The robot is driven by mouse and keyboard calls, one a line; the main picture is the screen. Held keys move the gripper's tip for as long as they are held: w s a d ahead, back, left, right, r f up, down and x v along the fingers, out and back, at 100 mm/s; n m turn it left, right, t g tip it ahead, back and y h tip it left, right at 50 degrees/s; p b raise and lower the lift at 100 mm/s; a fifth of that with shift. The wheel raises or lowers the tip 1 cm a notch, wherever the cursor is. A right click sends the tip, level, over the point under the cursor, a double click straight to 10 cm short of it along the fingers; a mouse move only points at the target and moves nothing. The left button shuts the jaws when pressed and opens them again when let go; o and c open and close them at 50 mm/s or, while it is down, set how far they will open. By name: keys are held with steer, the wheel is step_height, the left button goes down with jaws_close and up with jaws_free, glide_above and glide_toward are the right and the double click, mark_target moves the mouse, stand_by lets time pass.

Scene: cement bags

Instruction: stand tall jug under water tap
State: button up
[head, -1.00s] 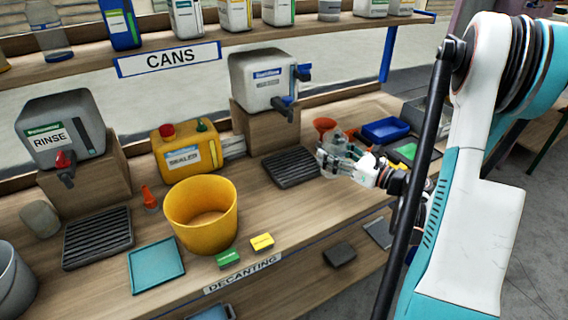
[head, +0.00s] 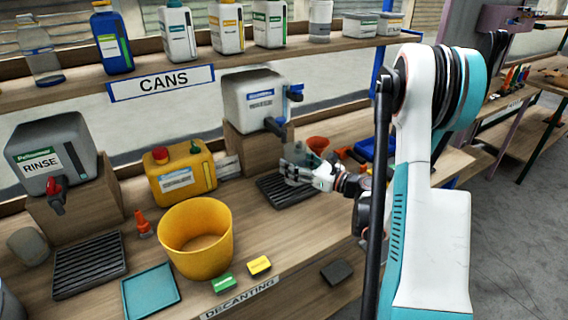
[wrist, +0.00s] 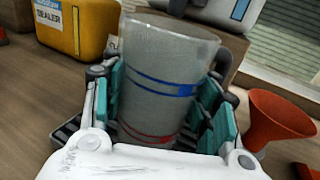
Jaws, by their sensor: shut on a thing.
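My gripper (wrist: 163,88) is shut on a tall translucent grey jug (wrist: 155,75) with blue bands and a red band, which looks about upright. In the head view the jug (head: 296,158) is small and partly covered by my gripper (head: 303,172). The jug is at the right part of a black slotted tray (head: 270,190); whether it touches the tray I cannot tell. The can's label is too small to read.
An orange funnel (wrist: 275,120) stands close right of my gripper. A yellow sealer can (head: 180,180) and a yellow bucket (head: 196,240) are left. A RINSE can (head: 55,150) with a red tap stands far left.

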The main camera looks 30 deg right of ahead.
steer(key=shift+w+a, duration=0.25)
steer(key=shift+w, duration=0.2)
steer(key=w, duration=0.1)
steer(key=w+a+f+b, duration=0.1)
steer(key=w, duration=0.1)
steer(key=shift+a+b, duration=0.2)
steer(key=shift+b, duration=0.1)
steer(key=shift+s+f, duration=0.1)
steer(key=shift+f, duration=0.1)
steer(key=shift+f, duration=0.15)
steer(key=o, duration=1.1)
steer(key=shift+c, duration=0.2)
